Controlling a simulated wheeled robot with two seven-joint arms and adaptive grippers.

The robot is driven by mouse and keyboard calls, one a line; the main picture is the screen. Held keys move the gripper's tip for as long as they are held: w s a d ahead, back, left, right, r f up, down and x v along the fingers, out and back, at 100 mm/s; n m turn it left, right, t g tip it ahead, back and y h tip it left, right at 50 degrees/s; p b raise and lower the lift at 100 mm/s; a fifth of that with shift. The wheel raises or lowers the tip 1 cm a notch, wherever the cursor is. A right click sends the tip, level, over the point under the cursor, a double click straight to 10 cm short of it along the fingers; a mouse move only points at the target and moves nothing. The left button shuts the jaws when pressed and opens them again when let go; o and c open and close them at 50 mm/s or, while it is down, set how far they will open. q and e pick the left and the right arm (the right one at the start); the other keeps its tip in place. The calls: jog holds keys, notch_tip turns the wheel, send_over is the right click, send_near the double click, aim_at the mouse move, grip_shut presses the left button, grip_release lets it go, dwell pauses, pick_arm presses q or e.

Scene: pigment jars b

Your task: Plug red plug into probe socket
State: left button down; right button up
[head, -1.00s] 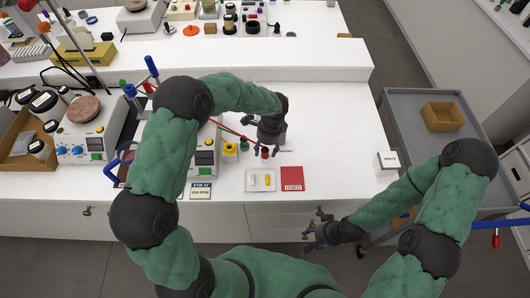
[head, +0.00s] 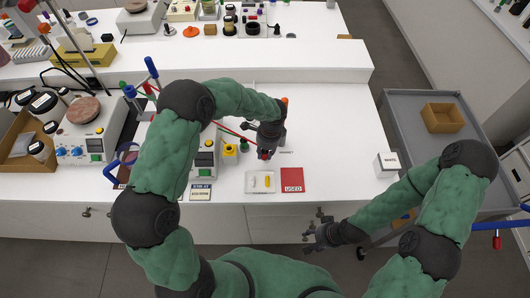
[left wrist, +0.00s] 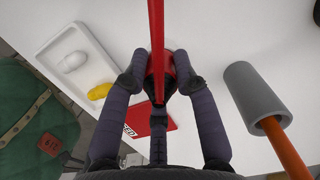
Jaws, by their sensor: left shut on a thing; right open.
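My left gripper (head: 265,152) is at the table's middle, shut on the red plug (left wrist: 157,66). In the left wrist view, the plug sits between both fingertips (left wrist: 160,72), and its red cable runs up out of the picture. In the head view the plug is mostly hidden by the gripper, and the cable (head: 232,130) runs left toward a white instrument (head: 205,158). I cannot make out the probe socket. My right gripper (head: 319,232) is open and empty, off the table's front edge.
A white tray (head: 251,188) holding a white and a yellow piece lies in front of my left gripper, beside the red USED card (head: 292,179). A yellow jar (head: 229,150) stands left. A grey cylinder (left wrist: 252,92) with an orange rod is near the fingers.

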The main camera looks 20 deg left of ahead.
pick_arm(q)
jog(key=shift+r, duration=0.5)
notch_tip(320, 180, up, 2)
jog(key=shift+w+r, duration=0.1)
jog(key=shift+r, duration=0.1)
jog(key=s+d+r+p, duration=0.2)
jog(key=s+r, duration=0.8)
jog(key=s, duration=0.3)
jog(key=w+a+n+p, duration=0.2)
jog(key=w+a+n, duration=0.1)
jog(key=w+a, duration=0.2)
jog(key=w+a+r+n+p, duration=0.1)
jog(key=w+a+n+p, duration=0.2)
jog(key=a, duration=0.6)
jog(key=shift+w+a+h, duration=0.3)
jog(key=shift+w+h, duration=0.1)
jog(key=shift+w, duration=0.5)
jog(key=shift+f+b, duration=1.8)
jog(key=shift+f, duration=1.05)
